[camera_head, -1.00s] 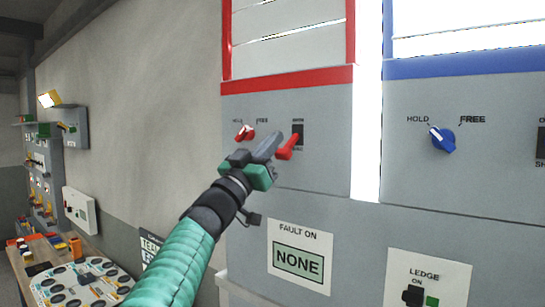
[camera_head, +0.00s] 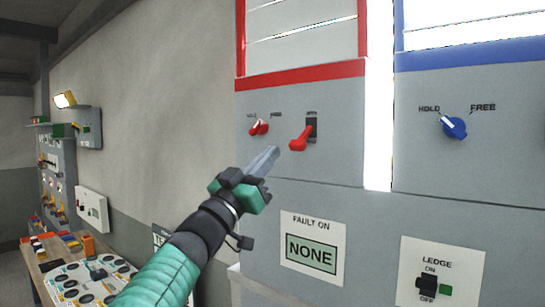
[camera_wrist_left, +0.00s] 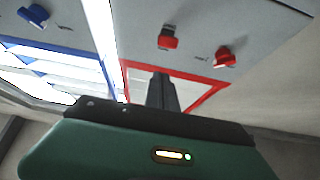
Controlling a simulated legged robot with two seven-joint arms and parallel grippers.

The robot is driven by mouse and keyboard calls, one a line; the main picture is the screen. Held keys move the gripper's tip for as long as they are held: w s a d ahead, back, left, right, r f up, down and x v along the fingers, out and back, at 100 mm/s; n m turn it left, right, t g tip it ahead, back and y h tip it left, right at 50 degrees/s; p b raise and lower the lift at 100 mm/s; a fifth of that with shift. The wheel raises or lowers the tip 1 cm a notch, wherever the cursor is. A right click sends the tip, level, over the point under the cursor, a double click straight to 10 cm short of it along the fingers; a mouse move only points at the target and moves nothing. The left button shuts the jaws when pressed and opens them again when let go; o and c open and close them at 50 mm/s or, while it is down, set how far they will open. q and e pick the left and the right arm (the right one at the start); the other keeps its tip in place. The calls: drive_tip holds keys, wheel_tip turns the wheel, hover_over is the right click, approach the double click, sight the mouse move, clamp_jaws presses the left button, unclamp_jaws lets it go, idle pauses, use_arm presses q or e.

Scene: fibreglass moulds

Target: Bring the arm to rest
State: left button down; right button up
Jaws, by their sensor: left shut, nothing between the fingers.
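My left gripper (camera_head: 268,160) is shut and empty. In the head view it is in front of the grey panel (camera_head: 350,165), below and to the left of the red lever (camera_head: 303,138). A red knob (camera_head: 259,127) marked HOLD and FREE is above it. The fingers appear apart from both controls. In the left wrist view the shut fingers (camera_wrist_left: 161,95) point toward the panel, with the red lever (camera_wrist_left: 168,38) and red knob (camera_wrist_left: 226,56) beyond them. My right gripper is not in view.
A blue knob (camera_head: 454,127) is on the right panel. Below are a FAULT ON sign (camera_head: 312,248) reading NONE and a LEDGE switch (camera_head: 428,287). A wooden table (camera_head: 52,292) with a dial board stands at lower left. The plain wall (camera_head: 165,120) left of the panel is clear.

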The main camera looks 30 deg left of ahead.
use_arm(q)
drive_tip(key=w+a+f+n+g+y, duration=0.1)
drive_tip(key=w+f+n+g+y, duration=0.15)
drive_tip(key=f, duration=0.65)
drive_tip(key=w+f+n+g+y, duration=0.2)
drive_tip(key=w+f+y, duration=0.1)
drive_tip(key=f, duration=0.5)
drive_tip(key=s+d+f+g, duration=0.1)
drive_tip(key=d+f+g, duration=0.15)
drive_tip(key=f, duration=0.85)
drive_tip(key=d+f+g, duration=0.2)
drive_tip(key=f+g, duration=0.2)
drive_tip(key=f, duration=0.8)
drive_tip(key=s+d+f+m+g+h, duration=0.1)
drive_tip(key=s+d+f+g, duration=0.4)
drive_tip(key=s+f, duration=0.7)
drive_tip(key=s+d+f+m+g+h, duration=0.2)
drive_tip(key=s+d+f+g, duration=0.4)
drive_tip(key=s+f, duration=0.7)
drive_tip(key=shift+d+f, duration=0.6)
drive_tip(key=shift+d, duration=0.1)
drive_tip(key=shift+w+m, duration=0.15)
drive_tip(key=shift+m, duration=0.1)
